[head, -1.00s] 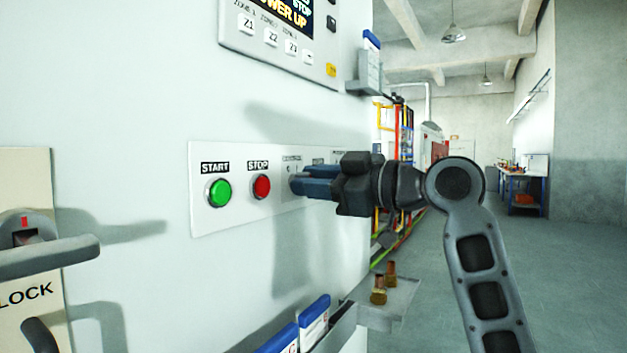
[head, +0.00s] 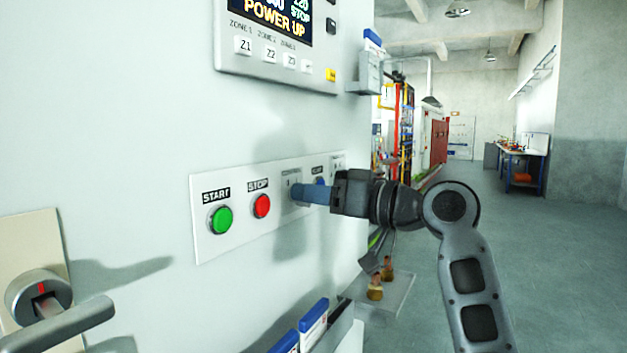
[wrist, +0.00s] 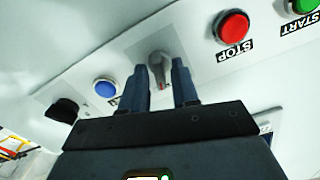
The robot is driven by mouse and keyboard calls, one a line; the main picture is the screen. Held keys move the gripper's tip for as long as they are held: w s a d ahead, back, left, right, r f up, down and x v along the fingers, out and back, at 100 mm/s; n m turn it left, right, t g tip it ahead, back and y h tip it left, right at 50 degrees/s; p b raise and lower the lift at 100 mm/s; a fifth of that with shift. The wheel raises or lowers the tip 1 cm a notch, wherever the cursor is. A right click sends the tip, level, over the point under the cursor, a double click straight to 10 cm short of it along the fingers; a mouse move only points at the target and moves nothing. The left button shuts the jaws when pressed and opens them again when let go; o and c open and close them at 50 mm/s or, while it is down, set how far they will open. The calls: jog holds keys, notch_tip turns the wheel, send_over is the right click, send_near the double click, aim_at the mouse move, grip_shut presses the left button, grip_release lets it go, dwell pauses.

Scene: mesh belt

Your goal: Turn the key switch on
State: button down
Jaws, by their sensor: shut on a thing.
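The key switch (wrist: 157,68) sits on the light button panel (head: 232,247), to the right of the red STOP button (head: 262,206) in the head view. In the wrist view its grey key part stands between the two blue fingers of my gripper (wrist: 160,82). In the head view my gripper (head: 303,193) reaches in from the right with its fingertips at the panel, and the fingers hide the switch. My gripper is shut on the key switch. The switch's exact position mark cannot be read.
The green START button (head: 221,219) is left of STOP. A blue button (wrist: 105,87) and a black knob (wrist: 64,110) are close on the gripper's other side. A display (head: 271,22) is above, a lock handle (head: 67,323) at lower left, and blue-topped holders (head: 313,317) below.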

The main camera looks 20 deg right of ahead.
jog(key=shift+m+p, duration=0.85)
jog(key=shift+m, duration=0.35)
jog(key=c, duration=1.2)
grip_release()
jog(key=shift+d, duration=0.1)
jog(key=b+v, duration=0.1)
jog(key=v, duration=0.6)
jog(key=shift+s+d, duration=0.2)
jog(key=shift+s, duration=0.1)
jog(key=shift+f, duration=0.1)
